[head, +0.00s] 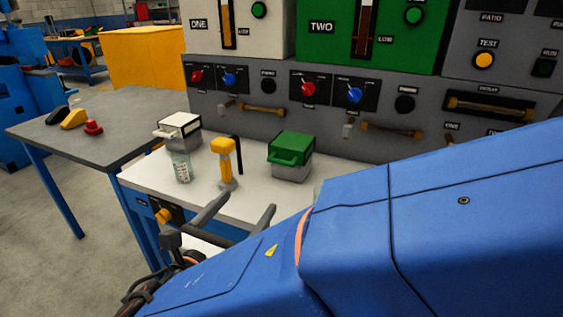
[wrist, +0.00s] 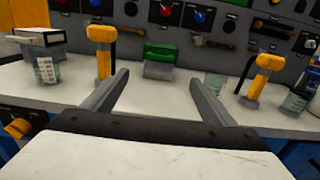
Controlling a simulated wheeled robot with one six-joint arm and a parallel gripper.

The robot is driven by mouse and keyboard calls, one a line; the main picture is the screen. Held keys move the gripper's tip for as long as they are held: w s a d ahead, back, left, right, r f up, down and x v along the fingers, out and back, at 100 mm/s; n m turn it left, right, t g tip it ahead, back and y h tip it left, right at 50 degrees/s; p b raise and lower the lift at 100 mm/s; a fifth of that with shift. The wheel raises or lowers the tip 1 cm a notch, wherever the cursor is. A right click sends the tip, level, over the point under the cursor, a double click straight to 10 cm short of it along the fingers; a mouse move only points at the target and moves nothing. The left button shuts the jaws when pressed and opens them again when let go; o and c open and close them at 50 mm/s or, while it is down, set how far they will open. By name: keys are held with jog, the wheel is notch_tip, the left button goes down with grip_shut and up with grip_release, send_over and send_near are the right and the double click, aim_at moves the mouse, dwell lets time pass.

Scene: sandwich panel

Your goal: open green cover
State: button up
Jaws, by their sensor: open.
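The green cover (head: 291,146) sits closed on a small grey box (head: 291,170) on the white bench, with a green handle on its left front side. In the wrist view the green cover (wrist: 160,51) is ahead, between my fingers in the picture and beyond their tips. My gripper (head: 245,208) is open and empty in front of the bench items; it also shows in the wrist view (wrist: 157,80). My blue arm hides the right part of the bench in the head view.
A yellow-handled tap (head: 224,160) stands left of the green-covered box. A glass jar (head: 182,167) and a white-covered box (head: 180,128) are farther left. A second yellow tap (wrist: 264,75) and jar (wrist: 296,98) stand right. The control panel (head: 260,110) rises behind.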

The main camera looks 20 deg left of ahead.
aim_at(280, 163)
jog(key=w, duration=0.5)
jog(key=w+d, duration=0.1)
jog(key=w, duration=1.1)
jog(key=shift+d, duration=0.2)
jog(key=shift+c, duration=0.6)
jog(key=c, duration=1.4)
jog(key=shift+r+g, duration=0.3)
jog(key=shift+r, duration=0.3)
jog(key=w+r+g, duration=0.5)
jog(key=r+g, duration=0.2)
jog(key=r, duration=0.2)
jog(key=shift+w+d+r+g+y, duration=0.2)
jog(key=shift+w+r+g, duration=0.75)
jog(key=shift+w, duration=1.3)
jog(key=shift+w+d+r+g+y, duration=0.15)
jog(key=shift+w+d+r+g, duration=0.3)
jog(key=shift+w+g, duration=1.35)
jog(key=shift+w+d+r+g+y, duration=0.15)
jog(key=shift+w+r+g, duration=0.6)
jog(key=shift+w, duration=1.95)
jog(key=shift+r, duration=0.1)
